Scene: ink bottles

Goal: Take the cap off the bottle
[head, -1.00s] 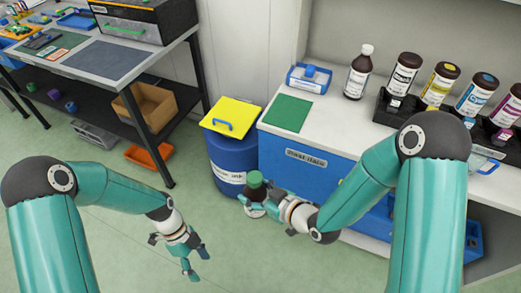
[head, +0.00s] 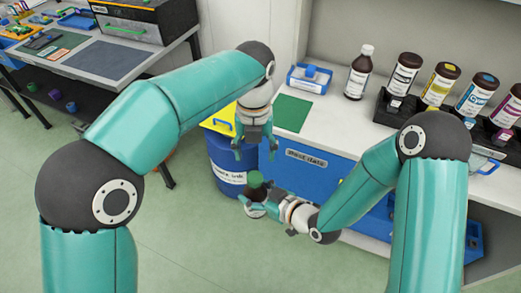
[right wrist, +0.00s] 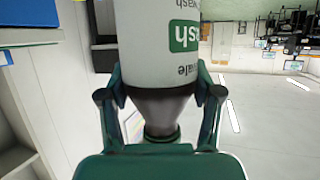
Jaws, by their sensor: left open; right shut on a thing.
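The bottle is upright in my right gripper (head: 256,205), in front of the blue drum and the counter. Its green cap (head: 255,180) sits on top and points up. In the right wrist view the bottle (right wrist: 158,25) shows a white label with a green patch, upside down, and a dark tapering shoulder. The two fingers of my right gripper (right wrist: 160,100) close on either side of the shoulder. My left gripper (head: 255,153) is open and empty. It points down above the cap, with a gap between them.
A blue drum (head: 222,160) with a yellow lid stands just behind the grippers. The counter (head: 335,108) holds a green mat (head: 291,113), a blue tray (head: 309,79), a brown bottle (head: 358,75) and a black rack with several ink bottles. A workbench is at the back left.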

